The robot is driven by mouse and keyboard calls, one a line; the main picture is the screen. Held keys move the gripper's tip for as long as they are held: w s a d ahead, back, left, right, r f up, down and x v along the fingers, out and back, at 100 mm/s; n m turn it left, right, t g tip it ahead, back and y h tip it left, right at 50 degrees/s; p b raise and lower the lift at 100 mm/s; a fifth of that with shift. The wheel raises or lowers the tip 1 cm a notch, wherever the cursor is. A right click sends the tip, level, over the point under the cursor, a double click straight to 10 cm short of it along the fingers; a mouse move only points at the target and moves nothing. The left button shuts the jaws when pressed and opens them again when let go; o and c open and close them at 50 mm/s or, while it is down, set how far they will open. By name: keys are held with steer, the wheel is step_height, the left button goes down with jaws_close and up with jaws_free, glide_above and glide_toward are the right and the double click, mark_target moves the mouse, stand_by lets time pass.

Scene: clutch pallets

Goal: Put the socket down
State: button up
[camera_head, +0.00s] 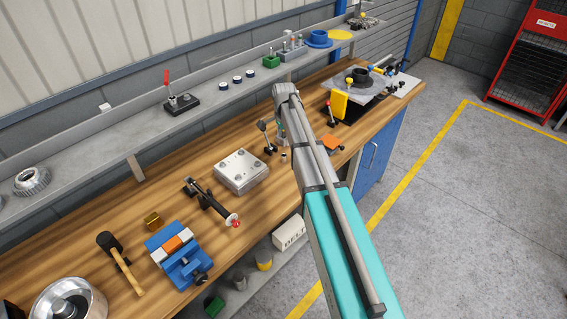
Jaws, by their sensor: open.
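My arm reaches over the wooden workbench (210,165), and its end points down beside the forearm. My gripper (282,142) is small in this view and partly hidden by my own arm. It is open, low over the bench. A small grey cylinder (283,156), which looks like the socket, stands on the bench just below the gripper. I cannot tell whether the fingers still touch it.
A metal plate block (241,171) lies left of the gripper, with a black-handled lever clamp (264,134) close by. A toggle clamp with a red tip (212,200), a blue vise (184,262) and a mallet (122,262) are nearer. A yellow block (339,103) stands at right.

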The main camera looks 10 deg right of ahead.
mark_target(284, 155)
steer(key=shift+f+b, duration=1.95)
steer(key=shift+f, duration=0.25)
steer(key=shift+f, duration=0.1)
steer(key=shift+f+b, duration=2.5)
steer(key=shift+b, duration=0.1)
jaws_close()
